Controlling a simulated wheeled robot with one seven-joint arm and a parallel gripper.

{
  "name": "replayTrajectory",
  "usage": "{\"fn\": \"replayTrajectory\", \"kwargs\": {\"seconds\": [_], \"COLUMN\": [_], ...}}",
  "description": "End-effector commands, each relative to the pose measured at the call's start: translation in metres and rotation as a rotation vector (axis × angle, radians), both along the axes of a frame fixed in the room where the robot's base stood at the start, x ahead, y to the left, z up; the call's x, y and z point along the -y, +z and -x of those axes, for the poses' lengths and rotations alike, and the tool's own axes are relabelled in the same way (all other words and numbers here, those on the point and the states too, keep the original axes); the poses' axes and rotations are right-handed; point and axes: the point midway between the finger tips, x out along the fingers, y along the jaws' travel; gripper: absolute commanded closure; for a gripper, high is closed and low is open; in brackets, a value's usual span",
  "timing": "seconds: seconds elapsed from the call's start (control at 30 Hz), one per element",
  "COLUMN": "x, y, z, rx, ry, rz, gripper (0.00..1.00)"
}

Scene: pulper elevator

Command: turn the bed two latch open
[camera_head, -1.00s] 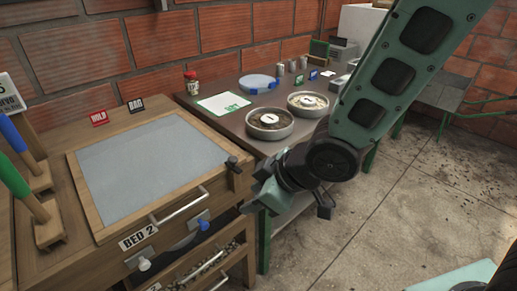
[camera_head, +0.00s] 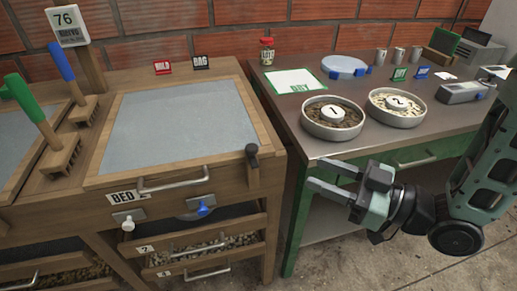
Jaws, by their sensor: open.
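The wooden bed two (camera_head: 262,190), with a grey top panel, stands left of centre, labelled "BED 2" (camera_head: 127,197). A small dark handle (camera_head: 252,154), which looks like a latch, stands upright at its front right corner. A white knob (camera_head: 127,223) and a blue knob (camera_head: 203,209) sit on its front, below a metal bar handle (camera_head: 173,181). I cannot tell for sure which part is the latch. My gripper (camera_head: 314,175) is open and empty, right of the dark handle and apart from it, its fingers pointing left.
A metal table (camera_head: 300,140) with a green frame stands right of the bed, bearing pan one (camera_head: 332,131) and pan two (camera_head: 396,121). Wooden rakes (camera_head: 62,152) with green and blue handles stand at left. Slotted drawers (camera_head: 215,262) lie below the bed.

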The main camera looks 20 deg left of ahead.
Motion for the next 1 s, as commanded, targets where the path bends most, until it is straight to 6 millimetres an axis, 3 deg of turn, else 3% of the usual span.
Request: {"fn": "replayTrajectory", "kwargs": {"seconds": [0.6, 0.8, 1.0], "x": [-0.121, -0.145, -0.152], "y": [0.001, 0.001, 0.0], "z": [-0.028, -0.034, -0.036], "rx": [0.0, 0.001, 0.0], "ry": [0.002, 0.0, -0.002], "rz": [0.0, -0.001, 0.001], "gripper": [0.58, 0.58, 0.58]}}
